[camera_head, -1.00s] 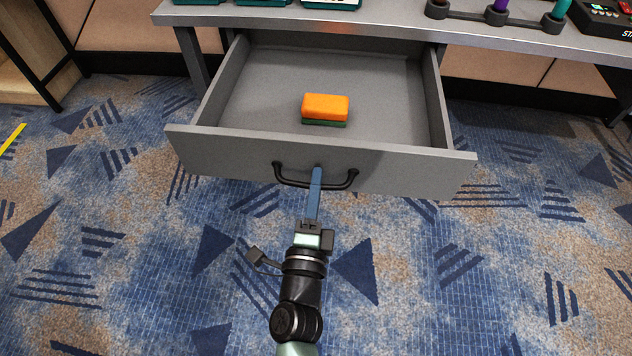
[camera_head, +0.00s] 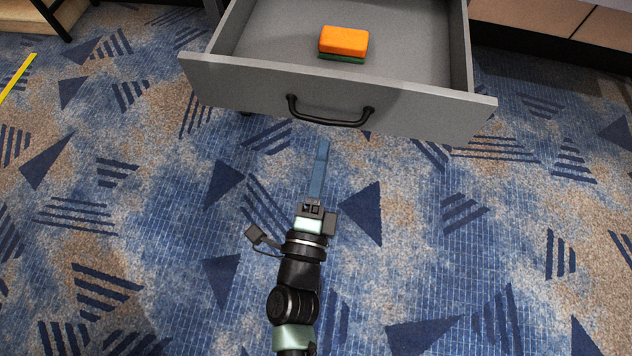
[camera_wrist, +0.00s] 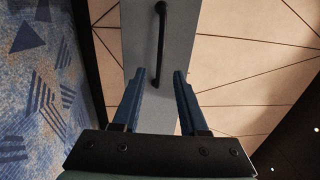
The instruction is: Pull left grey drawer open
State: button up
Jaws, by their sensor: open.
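The grey drawer (camera_head: 220,83) stands pulled out in the head view, with its inside showing. Its black handle (camera_head: 331,120) is on the front panel. My gripper (camera_head: 323,142) is just below and in front of the handle, apart from it. In the wrist view the two blue fingers of my gripper (camera_wrist: 159,75) are spread with nothing between them. The handle (camera_wrist: 160,45) appears there as a dark bar beyond the fingertips, roughly in line with the gap.
An orange and green sponge (camera_head: 343,42) lies inside the drawer. Patterned blue carpet (camera_head: 130,220) is clear around my arm. Tan panels (camera_head: 530,20) stand behind at the right. A yellow strip (camera_head: 17,76) is on the floor at the left.

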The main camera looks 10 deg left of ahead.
jog(key=s, duration=0.5)
jog(key=shift+s+f, duration=0.1)
jog(key=shift+f, duration=0.15)
